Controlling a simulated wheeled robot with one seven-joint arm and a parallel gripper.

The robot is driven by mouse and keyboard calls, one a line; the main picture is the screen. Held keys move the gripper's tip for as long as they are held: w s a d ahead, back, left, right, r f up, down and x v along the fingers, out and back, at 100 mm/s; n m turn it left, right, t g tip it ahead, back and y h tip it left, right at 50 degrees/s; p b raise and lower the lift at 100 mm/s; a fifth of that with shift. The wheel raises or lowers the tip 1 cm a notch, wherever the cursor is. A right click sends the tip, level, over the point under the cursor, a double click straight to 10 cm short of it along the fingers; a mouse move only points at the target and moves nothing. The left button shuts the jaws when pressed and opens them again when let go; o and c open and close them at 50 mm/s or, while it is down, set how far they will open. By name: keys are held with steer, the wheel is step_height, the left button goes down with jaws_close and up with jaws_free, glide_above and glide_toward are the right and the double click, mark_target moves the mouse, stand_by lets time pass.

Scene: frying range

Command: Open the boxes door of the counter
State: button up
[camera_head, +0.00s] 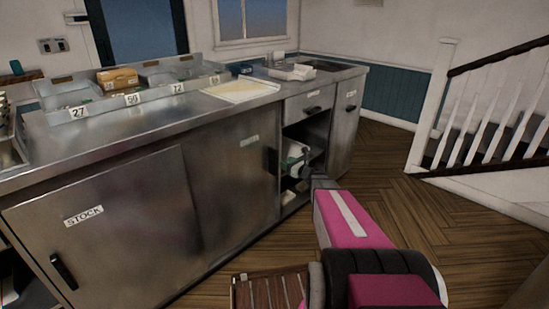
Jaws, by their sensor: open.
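The steel counter (150,137) runs from the left to the middle of the view. Its left door (120,245) is labelled STOCK and has a dark handle (63,272) at lower left. The door beside it (228,195) has a small label (249,140) too blurred to read and a dark handle (272,161) at its right edge. An opening right of that door shows shelves with items inside. My gripper (302,170) is small in view at this opening, right of the handle. Its jaws are open, and contact with the door cannot be made out.
A drawer (309,100) and a narrow labelled door (345,115) are at the counter's right end. Numbered bins (132,99) and a pale board (241,90) are on top. A slatted wooden thing (268,291) is low in front. Wood floor is clear toward the stair railing (490,105).

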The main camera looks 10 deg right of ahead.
mark_target(276, 157)
steer(key=x, duration=0.9)
steer(key=shift+a, duration=0.15)
jaws_close()
